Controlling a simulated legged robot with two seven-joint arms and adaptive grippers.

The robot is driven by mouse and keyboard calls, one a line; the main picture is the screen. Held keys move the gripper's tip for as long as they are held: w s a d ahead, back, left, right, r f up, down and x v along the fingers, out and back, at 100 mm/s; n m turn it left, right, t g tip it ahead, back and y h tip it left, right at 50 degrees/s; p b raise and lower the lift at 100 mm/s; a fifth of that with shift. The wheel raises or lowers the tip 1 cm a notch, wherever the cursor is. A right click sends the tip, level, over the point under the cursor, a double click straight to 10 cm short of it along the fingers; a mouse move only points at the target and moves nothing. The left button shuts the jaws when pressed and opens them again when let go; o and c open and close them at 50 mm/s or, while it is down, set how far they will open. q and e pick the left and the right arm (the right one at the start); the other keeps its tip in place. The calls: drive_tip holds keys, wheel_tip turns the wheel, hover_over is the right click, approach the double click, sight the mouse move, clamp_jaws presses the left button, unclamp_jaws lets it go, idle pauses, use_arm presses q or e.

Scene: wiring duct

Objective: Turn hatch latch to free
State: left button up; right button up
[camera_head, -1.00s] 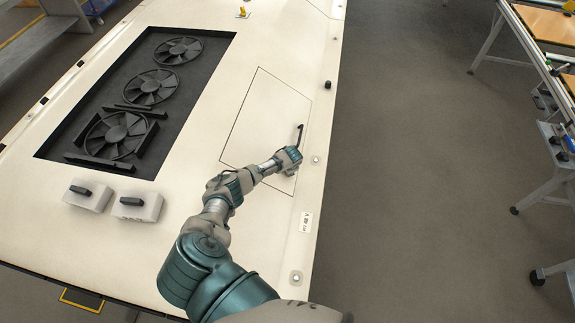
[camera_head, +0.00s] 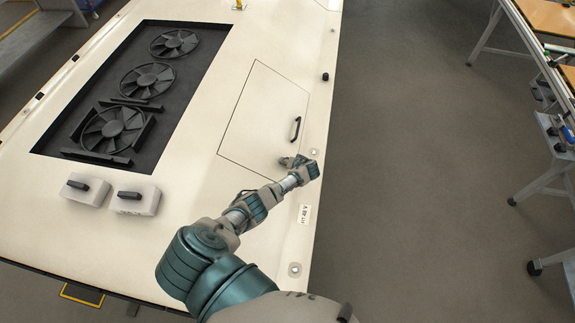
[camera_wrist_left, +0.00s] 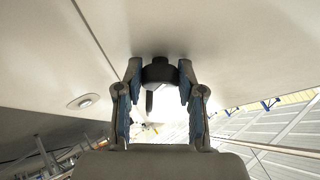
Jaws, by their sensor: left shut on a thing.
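The hatch (camera_head: 262,110) is a pale rectangular panel outlined by a thin dark seam in the head view. A black bar handle (camera_head: 295,128) is near its right edge, clear of my arm. My left gripper (camera_head: 287,161) is by the hatch's lower right part. In the left wrist view, my left gripper (camera_wrist_left: 158,80) has its two fingers closed on either side of a dark round latch knob (camera_wrist_left: 158,70) on the pale surface. A short dark piece hangs below the knob. The latch cannot be made out in the head view. My right gripper is not in view.
Two pale boxes with black handles (camera_head: 135,202) sit at the lower left. Several black fans (camera_head: 147,80) lie in a dark recess at the left. A small round fitting (camera_head: 315,153) lies right of the gripper. Grey floor is open to the right.

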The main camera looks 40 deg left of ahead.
use_arm(q)
drive_tip(key=shift+w+d+f+n+y+b, duration=0.1)
drive_tip(key=shift+d+n+y+b, duration=0.1)
drive_tip(key=shift+n+b, duration=0.2)
drive_tip(key=shift+w+d+f+n+y+b, duration=0.1)
drive_tip(key=shift+n+y+b, duration=0.1)
drive_tip(key=shift+n+b, duration=0.2)
drive_tip(key=shift+a+r+n+g, duration=0.1)
drive_tip(key=shift+r+n+g, duration=0.05)
drive_tip(key=shift+n+g, duration=0.2)
drive_tip(key=shift+y+b, duration=0.3)
drive_tip(key=o, duration=1.1)
drive_tip(key=shift+o, duration=0.2)
drive_tip(key=shift+w, duration=0.1)
